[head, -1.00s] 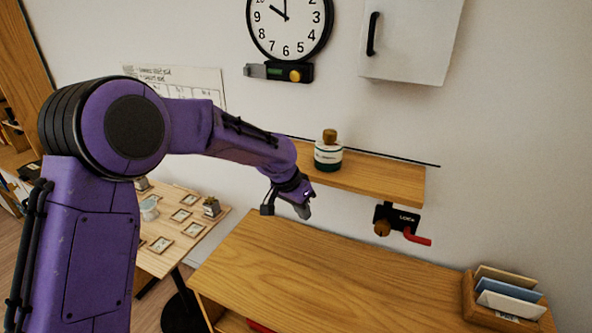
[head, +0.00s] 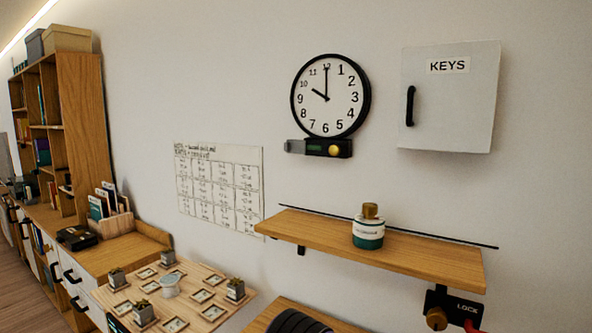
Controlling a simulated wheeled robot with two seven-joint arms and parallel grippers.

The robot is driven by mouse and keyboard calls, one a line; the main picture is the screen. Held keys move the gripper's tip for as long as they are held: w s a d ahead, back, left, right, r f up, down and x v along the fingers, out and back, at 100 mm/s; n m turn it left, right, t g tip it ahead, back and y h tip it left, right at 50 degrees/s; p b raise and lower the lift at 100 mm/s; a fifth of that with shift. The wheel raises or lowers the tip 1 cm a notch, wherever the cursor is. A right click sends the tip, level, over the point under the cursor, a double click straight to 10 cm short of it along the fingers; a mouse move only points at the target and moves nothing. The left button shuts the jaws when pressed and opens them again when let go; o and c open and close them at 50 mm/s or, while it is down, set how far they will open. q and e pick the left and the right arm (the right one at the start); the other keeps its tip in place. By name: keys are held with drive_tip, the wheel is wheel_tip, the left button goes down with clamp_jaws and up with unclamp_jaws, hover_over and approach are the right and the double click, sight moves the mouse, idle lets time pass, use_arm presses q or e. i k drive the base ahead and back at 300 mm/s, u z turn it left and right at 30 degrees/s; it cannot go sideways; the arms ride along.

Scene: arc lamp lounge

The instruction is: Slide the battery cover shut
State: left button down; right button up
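A round black-rimmed wall clock (head: 328,97) hangs on the wall in the head view. Under it is a small black battery box (head: 343,150) with a gold-yellow round knob (head: 334,151) and a dark green strip. A grey cover piece (head: 295,146) sticks out past the left end of the box. Neither gripper is in view.
A wooden shelf (head: 420,262) below the clock holds a green-and-white jar (head: 368,229). A white KEYS cabinet (head: 450,98) hangs right of the clock, and a LOCK fixture (head: 455,309) is below the shelf.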

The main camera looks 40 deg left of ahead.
sight(291, 146)
drive_tip(key=z, duration=1.8)
drive_tip(key=k, duration=1.2)
drive_tip(key=u, duration=1.65)
